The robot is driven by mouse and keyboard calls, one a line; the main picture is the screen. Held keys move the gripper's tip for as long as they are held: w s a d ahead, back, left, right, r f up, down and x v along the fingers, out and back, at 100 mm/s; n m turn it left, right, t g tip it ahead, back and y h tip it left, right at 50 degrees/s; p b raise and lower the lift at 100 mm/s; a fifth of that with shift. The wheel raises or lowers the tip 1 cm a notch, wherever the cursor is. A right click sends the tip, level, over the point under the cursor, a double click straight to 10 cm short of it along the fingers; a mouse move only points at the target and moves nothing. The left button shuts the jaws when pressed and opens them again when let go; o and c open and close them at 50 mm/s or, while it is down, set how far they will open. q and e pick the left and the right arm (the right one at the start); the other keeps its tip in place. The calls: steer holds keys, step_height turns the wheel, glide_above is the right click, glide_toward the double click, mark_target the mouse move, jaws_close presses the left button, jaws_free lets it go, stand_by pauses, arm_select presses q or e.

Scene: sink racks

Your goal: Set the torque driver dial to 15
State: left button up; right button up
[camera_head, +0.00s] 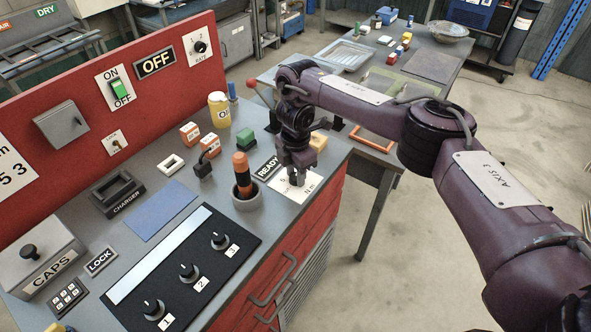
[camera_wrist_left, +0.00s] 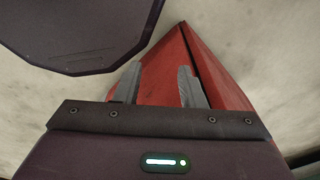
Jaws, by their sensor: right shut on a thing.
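A white dial card (camera_head: 290,194) lies flat near the bench's right edge, with a 5 and "N m" partly readable. My right gripper (camera_head: 297,179) points down over this card and is shut on the dial knob there. The fingers hide the knob and most of the scale, so I cannot read its setting. An orange and black driver (camera_head: 242,172) stands upright in a round holder just left of the gripper. My left gripper (camera_wrist_left: 158,88) shows in the left wrist view, its fingers apart with nothing between them; it is outside the head view.
A black panel (camera_head: 185,270) with three numbered knobs lies at the front. A red upright panel (camera_head: 150,90) backs the bench.

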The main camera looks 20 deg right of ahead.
steer(key=shift+w+r+m+p, duration=0.15)
steer(key=shift+m+p, duration=0.25)
steer(key=shift+m, duration=0.7)
steer(key=o, duration=1)
steer(key=shift+c, duration=0.2)
step_height(320, 180, up, 8)
steer(key=shift+f+p, duration=0.15)
steer(key=shift+p, duration=1)
